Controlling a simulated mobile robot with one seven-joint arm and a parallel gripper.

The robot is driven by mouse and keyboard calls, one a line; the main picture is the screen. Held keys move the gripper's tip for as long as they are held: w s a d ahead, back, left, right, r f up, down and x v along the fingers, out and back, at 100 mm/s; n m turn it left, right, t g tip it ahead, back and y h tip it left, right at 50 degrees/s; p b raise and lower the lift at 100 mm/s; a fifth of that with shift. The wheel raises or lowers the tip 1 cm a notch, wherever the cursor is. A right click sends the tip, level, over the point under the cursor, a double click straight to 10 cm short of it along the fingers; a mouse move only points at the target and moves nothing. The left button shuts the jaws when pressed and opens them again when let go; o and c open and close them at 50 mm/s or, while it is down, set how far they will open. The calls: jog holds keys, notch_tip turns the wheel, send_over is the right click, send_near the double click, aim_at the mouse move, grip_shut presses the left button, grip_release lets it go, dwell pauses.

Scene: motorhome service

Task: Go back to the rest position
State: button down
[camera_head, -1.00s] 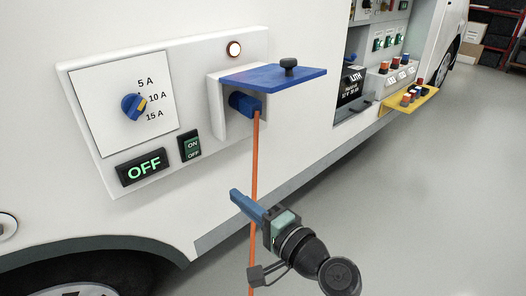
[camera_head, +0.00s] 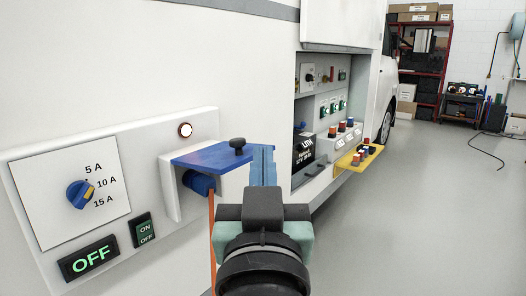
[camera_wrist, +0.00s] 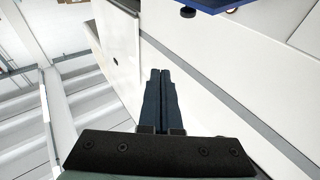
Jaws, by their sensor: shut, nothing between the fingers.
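My gripper (camera_head: 263,165) is raised in the middle of the head view, its blue fingers together and nothing between them. In the wrist view the shut fingers (camera_wrist: 160,98) point at the white vehicle side. The blue flap (camera_head: 212,154) with a black knob stands open, level, over the white socket housing, just left of my fingers. A blue plug (camera_head: 198,182) sits in the socket under it, with an orange cable (camera_head: 212,232) hanging down. My gripper is apart from the plug.
The panel has a blue dial (camera_head: 80,194), a green OFF display (camera_head: 88,258), an ON/OFF switch (camera_head: 143,230) and a lit lamp (camera_head: 185,130). An open compartment with a yellow tray (camera_head: 358,160) juts out at right. The grey floor (camera_head: 430,220) is clear on the right.

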jog(key=s+r+t, duration=0.7)
jog(key=s+r, duration=0.5)
jog(key=r, duration=0.4)
notch_tip(320, 180, up, 27)
jog(key=w+p, duration=0.1)
jog(key=p, duration=2.7)
jog(key=shift+w, duration=0.3)
jog(key=shift+f, duration=0.1)
